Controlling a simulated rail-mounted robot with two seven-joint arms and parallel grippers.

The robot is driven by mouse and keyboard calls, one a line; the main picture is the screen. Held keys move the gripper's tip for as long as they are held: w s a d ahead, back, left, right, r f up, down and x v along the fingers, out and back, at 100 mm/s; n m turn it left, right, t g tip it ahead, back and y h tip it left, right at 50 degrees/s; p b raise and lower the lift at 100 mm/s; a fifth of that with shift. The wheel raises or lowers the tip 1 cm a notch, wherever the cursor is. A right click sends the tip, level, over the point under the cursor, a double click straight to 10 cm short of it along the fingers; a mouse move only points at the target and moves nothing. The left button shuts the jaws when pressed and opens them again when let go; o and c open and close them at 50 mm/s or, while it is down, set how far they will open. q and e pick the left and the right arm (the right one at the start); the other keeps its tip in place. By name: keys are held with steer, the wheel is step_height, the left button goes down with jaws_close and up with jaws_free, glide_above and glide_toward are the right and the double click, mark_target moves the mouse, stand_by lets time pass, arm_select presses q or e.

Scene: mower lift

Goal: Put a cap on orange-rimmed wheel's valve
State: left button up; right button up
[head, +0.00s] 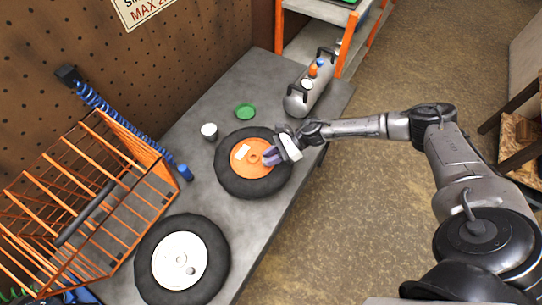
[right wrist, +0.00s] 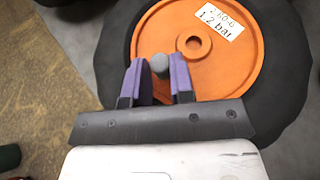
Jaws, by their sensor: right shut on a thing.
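The orange-rimmed wheel (head: 244,150) lies flat on the grey bench, its black tyre around an orange rim with a white label. In the right wrist view the rim (right wrist: 240,70) fills the upper middle, with a round hub hole. My right gripper (head: 270,156) is over the near right part of this rim. In the right wrist view its two purple fingers (right wrist: 158,72) are shut on a small grey rounded cap (right wrist: 160,64). The wheel's valve is not distinguishable; the cap and fingers may hide it. I cannot tell whether the cap touches it. My left gripper is not in view.
A white-rimmed wheel (head: 180,261) lies at the bench's near end. An orange wire basket (head: 75,215) stands at left. A white cup (head: 209,131), a green dish (head: 245,111) and a grey tank (head: 308,90) are on the bench. A blue coiled hose (head: 120,118) hangs beside the pegboard.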

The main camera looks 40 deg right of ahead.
steer(key=shift+f, duration=0.3)
steer(key=o, duration=0.7)
steer(key=shift+o, duration=1.3)
steer(key=o, duration=0.3)
steer(key=shift+r, duration=0.1)
